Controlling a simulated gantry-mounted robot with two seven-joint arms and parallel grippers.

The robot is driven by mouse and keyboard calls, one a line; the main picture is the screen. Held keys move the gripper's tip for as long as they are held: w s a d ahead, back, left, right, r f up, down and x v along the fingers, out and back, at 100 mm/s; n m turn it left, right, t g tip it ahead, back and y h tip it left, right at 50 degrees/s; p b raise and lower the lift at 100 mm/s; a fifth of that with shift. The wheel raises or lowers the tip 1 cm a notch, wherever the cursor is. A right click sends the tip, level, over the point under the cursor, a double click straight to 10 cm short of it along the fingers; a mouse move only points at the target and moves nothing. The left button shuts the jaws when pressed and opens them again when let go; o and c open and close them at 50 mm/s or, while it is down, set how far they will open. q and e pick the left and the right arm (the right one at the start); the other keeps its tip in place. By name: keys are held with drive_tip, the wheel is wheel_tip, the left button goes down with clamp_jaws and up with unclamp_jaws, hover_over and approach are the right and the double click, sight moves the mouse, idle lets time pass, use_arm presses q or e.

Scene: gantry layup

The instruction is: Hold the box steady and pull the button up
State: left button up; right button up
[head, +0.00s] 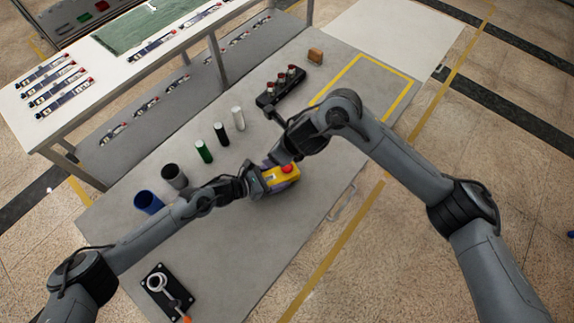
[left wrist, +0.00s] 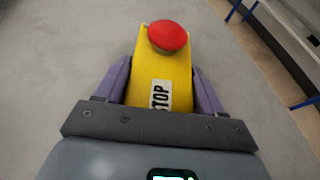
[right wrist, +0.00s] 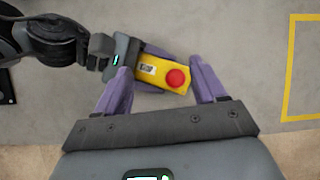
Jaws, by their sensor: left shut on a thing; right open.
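The yellow stop box (head: 281,180) with a red button (head: 287,169) on top sits on the grey table. My left gripper (head: 262,183) is shut on the box, its purple fingers on both sides, as the left wrist view shows the box (left wrist: 163,75) and button (left wrist: 168,37). My right gripper (right wrist: 158,85) is open above the box. In the right wrist view the red button (right wrist: 177,78) and the box's button end (right wrist: 166,72) lie between and beyond its spread purple fingers, with no visible contact. In the head view the right fingers are mostly hidden by the arm.
Cylinders stand left of the box: blue (head: 148,202), grey (head: 174,177), green (head: 203,151), black (head: 221,134) and white (head: 238,118). A black rack (head: 268,100) and small brown block (head: 315,56) are farther back. A black fixture (head: 165,292) lies near the front left.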

drive_tip(key=a+r+m+t, duration=0.2)
drive_tip(key=a, duration=0.2)
use_arm(q)
drive_tip(key=shift+a, duration=0.1)
use_arm(e)
drive_tip(key=m+g+h, duration=0.2)
drive_tip(key=m+h, duration=0.2)
drive_tip(key=m, duration=0.3)
approach(287, 168)
drive_tip(key=f, duration=0.1)
drive_tip(key=shift+x, duration=3.9)
drive_tip(key=shift+w, duration=0.15)
drive_tip(key=shift+r, duration=0.1)
drive_tip(key=c, duration=1.1)
